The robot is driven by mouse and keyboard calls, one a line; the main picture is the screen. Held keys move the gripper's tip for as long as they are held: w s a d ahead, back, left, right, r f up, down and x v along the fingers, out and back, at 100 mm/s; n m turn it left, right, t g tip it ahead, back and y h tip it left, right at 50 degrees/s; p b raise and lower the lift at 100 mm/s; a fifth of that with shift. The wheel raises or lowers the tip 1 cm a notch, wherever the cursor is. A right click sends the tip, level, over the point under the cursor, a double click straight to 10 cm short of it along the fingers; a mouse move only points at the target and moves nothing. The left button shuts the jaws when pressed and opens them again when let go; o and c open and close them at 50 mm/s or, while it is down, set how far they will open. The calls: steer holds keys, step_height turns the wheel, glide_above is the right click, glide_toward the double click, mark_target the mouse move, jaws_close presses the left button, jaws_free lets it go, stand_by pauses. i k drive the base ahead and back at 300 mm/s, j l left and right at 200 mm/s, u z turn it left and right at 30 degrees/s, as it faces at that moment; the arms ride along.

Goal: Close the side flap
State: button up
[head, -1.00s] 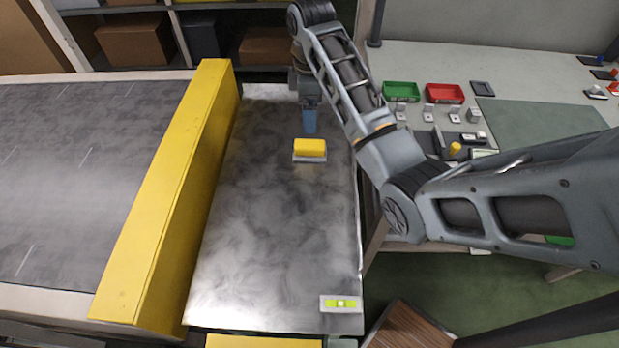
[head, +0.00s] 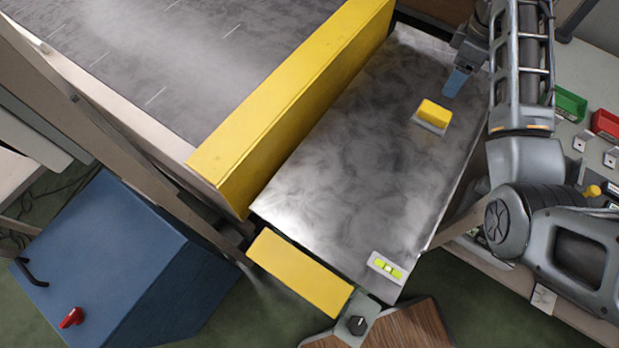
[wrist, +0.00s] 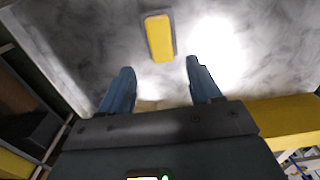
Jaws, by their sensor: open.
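A long yellow panel (head: 290,95) stands upright along the left edge of a shiny metal plate (head: 345,165). A shorter yellow panel (head: 300,273) lies low at the plate's near end; I cannot tell for sure which panel is the side flap. A yellow block on a grey base (head: 433,113) sits on the plate and also shows in the wrist view (wrist: 159,38). My gripper (head: 456,82) is over the plate's far right part, just beyond the block. In the wrist view its blue fingers (wrist: 157,68) are apart with nothing held between them.
A black knob (head: 357,325) is beside the short panel. A green bubble level (head: 387,267) lies at the plate's near right corner. A blue cabinet with a red knob (head: 125,265) stands at lower left. Green and red bins (head: 570,103) are at right. Most of the plate is clear.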

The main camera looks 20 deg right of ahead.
mark_target(327, 291)
steer(key=k+j, duration=0.1)
steer(key=k, duration=0.4)
steer(key=k+j, duration=0.1)
steer(key=k, duration=0.4)
